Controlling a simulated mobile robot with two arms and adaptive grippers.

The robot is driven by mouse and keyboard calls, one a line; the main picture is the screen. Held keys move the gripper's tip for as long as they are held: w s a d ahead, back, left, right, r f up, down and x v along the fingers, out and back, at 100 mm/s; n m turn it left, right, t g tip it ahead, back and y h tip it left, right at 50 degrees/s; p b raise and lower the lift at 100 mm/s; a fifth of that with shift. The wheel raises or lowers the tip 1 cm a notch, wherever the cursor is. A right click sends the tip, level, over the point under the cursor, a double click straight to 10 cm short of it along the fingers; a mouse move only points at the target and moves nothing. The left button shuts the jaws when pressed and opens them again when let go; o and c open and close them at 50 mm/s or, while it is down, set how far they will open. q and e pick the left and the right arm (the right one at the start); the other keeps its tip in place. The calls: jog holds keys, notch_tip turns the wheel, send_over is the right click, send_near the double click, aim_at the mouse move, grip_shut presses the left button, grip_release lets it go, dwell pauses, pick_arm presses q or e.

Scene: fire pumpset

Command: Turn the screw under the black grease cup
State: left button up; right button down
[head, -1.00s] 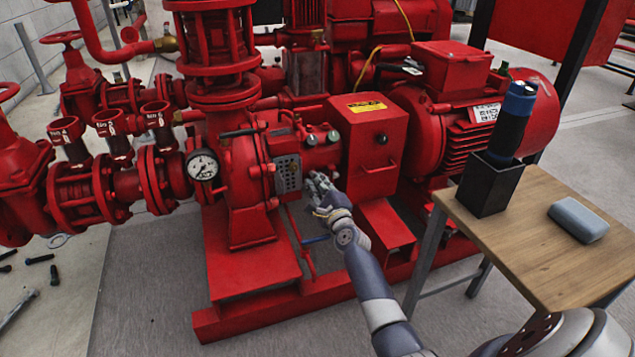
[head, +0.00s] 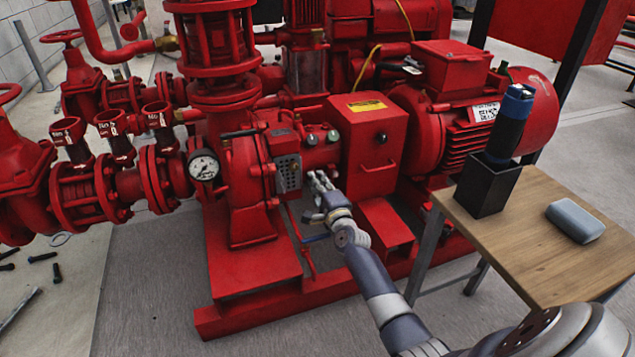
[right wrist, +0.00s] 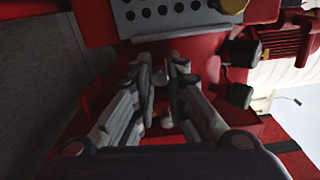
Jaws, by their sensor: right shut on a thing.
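My right gripper (head: 319,181) is at the front of the red pump, just right of the perforated grey plate (head: 288,173). In the right wrist view its fingers (right wrist: 163,72) are closed together on a small grey piece (right wrist: 160,79), which looks like the screw. The fingers hide most of it. Two black caps (right wrist: 243,50) (right wrist: 240,95) stand to the right of the fingers; I cannot tell which is the black grease cup. My left gripper is out of view.
The red pump base (head: 250,312) juts out below the gripper. A red box housing (head: 368,150) stands close on its right. A wooden table (head: 545,235) holds a black holder (head: 487,188) and a grey block (head: 575,220). A gauge (head: 203,166) is at the left.

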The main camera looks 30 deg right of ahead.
jog(key=c, duration=1.6)
grip_release()
jog(key=shift+w+a, duration=0.1)
jog(key=shift+o, duration=0.2)
jog(key=v, duration=1.2)
